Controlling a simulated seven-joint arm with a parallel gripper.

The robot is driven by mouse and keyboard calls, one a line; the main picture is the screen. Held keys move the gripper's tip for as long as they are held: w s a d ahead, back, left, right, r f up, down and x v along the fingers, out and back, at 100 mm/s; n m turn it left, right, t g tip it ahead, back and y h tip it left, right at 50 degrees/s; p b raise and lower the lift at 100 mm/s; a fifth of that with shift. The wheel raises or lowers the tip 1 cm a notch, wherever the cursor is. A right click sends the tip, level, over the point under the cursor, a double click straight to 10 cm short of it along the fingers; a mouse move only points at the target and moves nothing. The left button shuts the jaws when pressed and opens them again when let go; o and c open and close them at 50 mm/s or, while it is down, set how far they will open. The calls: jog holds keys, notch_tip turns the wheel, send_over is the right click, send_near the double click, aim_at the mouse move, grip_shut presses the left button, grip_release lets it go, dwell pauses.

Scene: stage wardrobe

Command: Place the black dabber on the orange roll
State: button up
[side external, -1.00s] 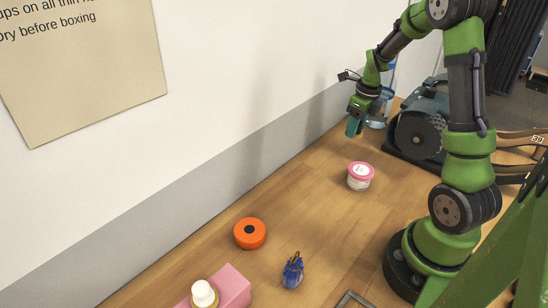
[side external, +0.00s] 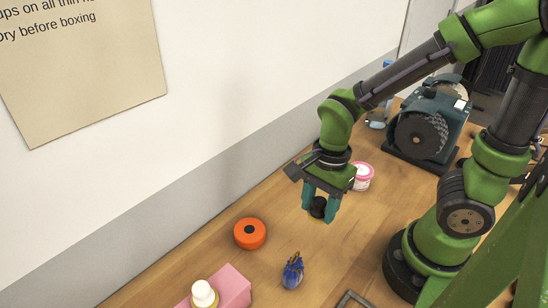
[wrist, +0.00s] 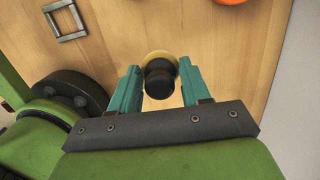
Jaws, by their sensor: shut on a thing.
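My gripper (side external: 319,207) is shut on the black dabber (side external: 318,205), holding it above the wooden table. In the wrist view the dabber (wrist: 159,80) sits between the two teal fingers of my gripper (wrist: 154,88), with a yellowish part showing at its far end. The orange roll (side external: 250,234) lies flat on the table with a dark centre, to the left of and nearer the camera than my gripper. Part of the roll (wrist: 230,1) shows at the top edge of the wrist view.
A pink-lidded tub (side external: 362,177) stands just behind my gripper. A blue pouch (side external: 292,271) and a pink box (side external: 229,287) with a white-capped bottle (side external: 204,294) are at the front. A dark machine (side external: 426,130) stands at the back. A grey metal frame (wrist: 66,20) lies on the table.

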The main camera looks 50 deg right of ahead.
jog(key=s+a+n, duration=0.2)
send_over(248, 231)
jog(key=shift+d+f, duration=0.3)
jog(key=shift+f, duration=2.4)
jog(key=shift+f, duration=0.2)
jog(key=o, duration=1)
